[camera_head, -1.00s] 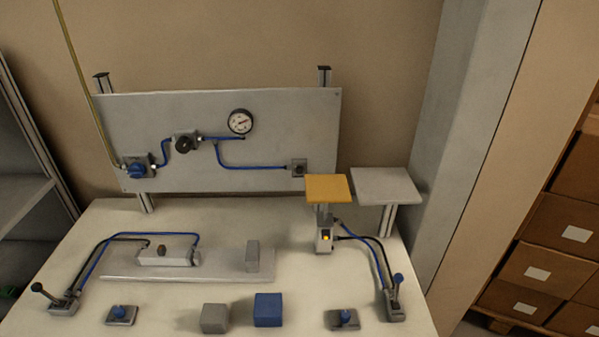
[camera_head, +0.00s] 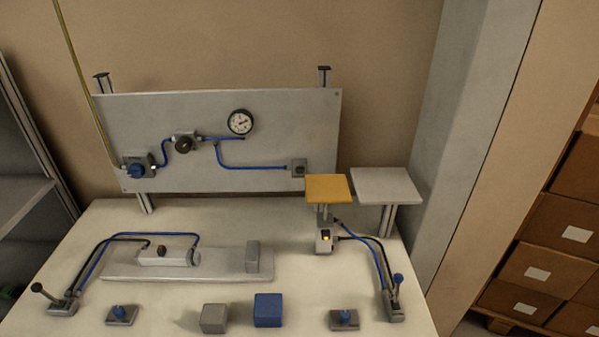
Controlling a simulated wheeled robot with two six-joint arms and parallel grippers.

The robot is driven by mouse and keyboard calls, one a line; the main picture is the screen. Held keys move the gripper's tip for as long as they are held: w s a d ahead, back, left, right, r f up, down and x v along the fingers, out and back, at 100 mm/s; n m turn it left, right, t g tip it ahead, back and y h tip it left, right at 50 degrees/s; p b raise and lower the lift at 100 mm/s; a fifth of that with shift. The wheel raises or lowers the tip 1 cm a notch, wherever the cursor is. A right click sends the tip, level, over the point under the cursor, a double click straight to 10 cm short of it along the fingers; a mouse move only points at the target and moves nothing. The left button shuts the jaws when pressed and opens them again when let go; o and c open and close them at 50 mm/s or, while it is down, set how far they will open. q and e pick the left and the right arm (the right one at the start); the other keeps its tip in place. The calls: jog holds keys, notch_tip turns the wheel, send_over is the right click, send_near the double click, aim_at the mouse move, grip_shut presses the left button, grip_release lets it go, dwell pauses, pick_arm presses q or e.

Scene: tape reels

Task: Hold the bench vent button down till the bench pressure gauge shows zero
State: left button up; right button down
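The bench pressure gauge (camera_head: 240,122) is a round white dial with a black rim, on the upper middle of the grey upright panel (camera_head: 270,120). Its needle is too small to read exactly. A blue hose runs along the panel to a small square grey box with a dark centre (camera_head: 298,169) at the right, which may be the vent button; no label is readable. Neither of my grippers is in view, and nothing touches the gauge or the box.
A blue knob valve (camera_head: 137,170) and a black knob regulator (camera_head: 184,143) are on the panel. The white bench (camera_head: 215,222) holds a yellow plate (camera_head: 326,188), a grey plate (camera_head: 386,185), a blue block (camera_head: 268,310), a grey block (camera_head: 214,318) and levers at both sides.

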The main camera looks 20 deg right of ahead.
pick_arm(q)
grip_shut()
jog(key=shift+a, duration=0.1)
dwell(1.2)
